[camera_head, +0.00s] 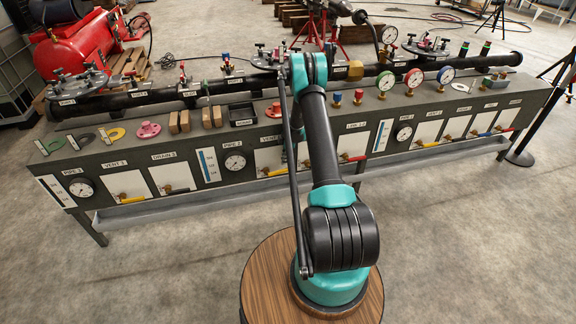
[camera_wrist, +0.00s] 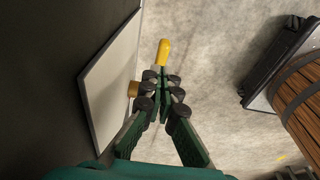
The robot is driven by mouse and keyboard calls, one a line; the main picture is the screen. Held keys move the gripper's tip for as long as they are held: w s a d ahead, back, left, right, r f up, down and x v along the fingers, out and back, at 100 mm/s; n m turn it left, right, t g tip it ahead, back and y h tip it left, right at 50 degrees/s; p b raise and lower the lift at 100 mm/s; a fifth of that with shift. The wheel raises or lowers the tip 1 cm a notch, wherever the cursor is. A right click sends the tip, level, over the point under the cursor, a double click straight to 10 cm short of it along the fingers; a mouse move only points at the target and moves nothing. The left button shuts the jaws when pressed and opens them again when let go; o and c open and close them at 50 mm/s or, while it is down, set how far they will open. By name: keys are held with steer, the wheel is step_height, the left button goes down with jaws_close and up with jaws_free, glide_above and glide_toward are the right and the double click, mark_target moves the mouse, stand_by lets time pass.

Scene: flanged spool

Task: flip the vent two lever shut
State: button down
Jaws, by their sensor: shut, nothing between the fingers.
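The vent two panel (camera_head: 266,158) is a white plate on the front of the grey bench, left of my arm in the head view. Its yellow lever (camera_head: 276,173) shows low on the plate. In the wrist view the white plate (camera_wrist: 108,88) is at left, with a brass valve stub (camera_wrist: 133,89) standing out from it. The yellow lever grip (camera_wrist: 162,52) lies just past the fingertips. My gripper (camera_wrist: 162,82) is shut and empty, its green fingers meeting near the lever. The fingers hide the lever's inner part, so contact cannot be told. My arm hides part of the bench front.
A shallow trough (camera_head: 150,208) runs below. A black pipe (camera_head: 150,97) lies along the back. The floor in front is open.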

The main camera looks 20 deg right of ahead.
steer(key=d+r, duration=0.4)
steer(key=d, duration=0.5)
steer(key=shift+r, duration=0.25)
